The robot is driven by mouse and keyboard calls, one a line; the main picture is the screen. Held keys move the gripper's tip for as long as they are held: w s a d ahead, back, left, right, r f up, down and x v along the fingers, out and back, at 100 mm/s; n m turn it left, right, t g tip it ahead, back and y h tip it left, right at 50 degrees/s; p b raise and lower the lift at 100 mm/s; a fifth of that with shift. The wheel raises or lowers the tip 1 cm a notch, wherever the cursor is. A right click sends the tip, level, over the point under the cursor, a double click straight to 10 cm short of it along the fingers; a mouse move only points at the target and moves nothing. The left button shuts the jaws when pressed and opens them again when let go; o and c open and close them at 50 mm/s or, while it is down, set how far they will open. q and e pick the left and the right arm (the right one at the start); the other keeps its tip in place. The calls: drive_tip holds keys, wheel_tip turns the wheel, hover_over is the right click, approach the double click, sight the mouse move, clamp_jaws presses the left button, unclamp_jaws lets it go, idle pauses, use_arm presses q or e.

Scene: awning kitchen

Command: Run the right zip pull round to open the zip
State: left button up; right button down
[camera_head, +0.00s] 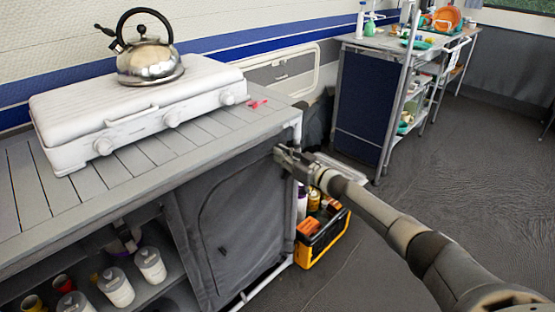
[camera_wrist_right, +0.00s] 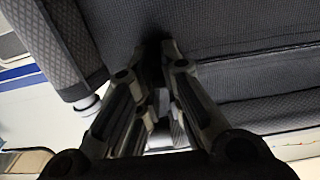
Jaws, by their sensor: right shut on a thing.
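The grey fabric front (camera_head: 240,215) of the kitchen stand has a curved zip line (camera_head: 207,205) running up its left side and along its top. My right gripper (camera_head: 279,150) is at the upper right corner of this front, just under the countertop edge. In the right wrist view, the right gripper's fingers (camera_wrist_right: 167,48) come close together against dark fabric (camera_wrist_right: 225,25). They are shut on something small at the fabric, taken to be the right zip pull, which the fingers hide. My left gripper is not in view.
A white stove (camera_head: 140,115) with a kettle (camera_head: 150,55) stands on the slatted countertop (camera_head: 215,140). White canisters (camera_head: 150,265) stand on the open shelf at left. A black and yellow crate (camera_head: 322,240) sits beside the stand. The floor at right is clear.

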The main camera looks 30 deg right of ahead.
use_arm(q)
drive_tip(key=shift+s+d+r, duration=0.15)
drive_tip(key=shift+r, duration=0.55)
use_arm(e)
drive_tip(key=shift+w+d, duration=0.25)
drive_tip(key=shift+d, duration=0.6)
drive_tip(key=shift+r, duration=0.1)
drive_tip(key=c, duration=1.5)
unclamp_jaws()
drive_tip(key=shift+w+d, duration=0.1)
drive_tip(key=shift+c, duration=0.2)
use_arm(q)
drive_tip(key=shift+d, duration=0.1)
use_arm(e)
drive_tip(key=v, duration=1.2)
